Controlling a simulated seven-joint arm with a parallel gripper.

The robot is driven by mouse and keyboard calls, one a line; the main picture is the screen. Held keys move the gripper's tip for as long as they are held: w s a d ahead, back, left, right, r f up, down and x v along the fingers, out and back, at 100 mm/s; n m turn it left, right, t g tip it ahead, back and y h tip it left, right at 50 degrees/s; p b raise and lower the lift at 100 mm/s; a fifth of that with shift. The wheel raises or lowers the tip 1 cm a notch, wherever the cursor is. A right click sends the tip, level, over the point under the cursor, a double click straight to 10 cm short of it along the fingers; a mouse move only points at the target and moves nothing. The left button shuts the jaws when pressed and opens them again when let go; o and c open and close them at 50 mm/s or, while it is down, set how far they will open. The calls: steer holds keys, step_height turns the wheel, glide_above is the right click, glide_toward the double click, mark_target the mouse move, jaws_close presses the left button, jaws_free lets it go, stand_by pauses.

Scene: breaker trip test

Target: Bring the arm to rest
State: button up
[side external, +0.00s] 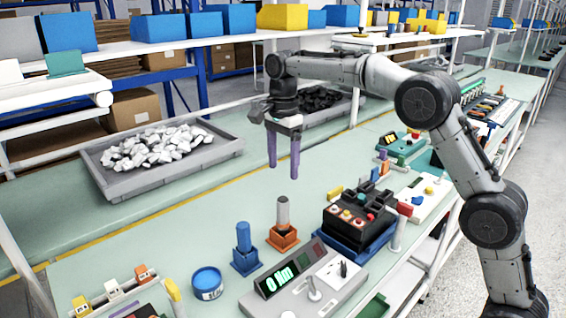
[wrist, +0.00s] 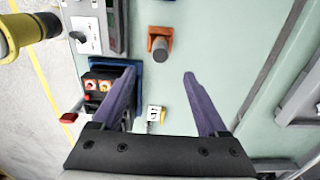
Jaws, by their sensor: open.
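My gripper (side external: 283,168) hangs from my arm above the green bench, fingers pointing down, open with nothing between them. It is raised behind the black breaker unit (side external: 358,222), which sits in a blue tray and has red, yellow and white buttons. In the wrist view both purple fingers of my gripper (wrist: 160,74) are spread apart. There the breaker unit (wrist: 97,86) lies partly behind the left finger. An orange holder with a grey peg (wrist: 159,46) stands beyond the fingertips. My gripper appears clear of all objects.
A grey test device with a green display (side external: 283,282), a blue holder with a blue peg (side external: 243,250) and a blue round tin (side external: 207,283) stand in front. A grey tray of white parts (side external: 105,183) is at back left. Bench space between tray and holders is bare.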

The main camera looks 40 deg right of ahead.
steer(key=s+r+t, duration=0.2)
steer(key=s+r, duration=0.4)
steer(key=r, duration=0.3)
steer(key=s+d+r+n+t, duration=0.1)
steer(key=s+r+n+t, duration=0.2)
steer(key=s, duration=1)
steer(key=s+f+n, duration=1.3)
steer(key=s+n, duration=0.2)
steer(key=shift+s+d+f+t, duration=0.15)
steer(key=shift+s+d+t, duration=0.1)
steer(key=shift+s+t, duration=0.05)
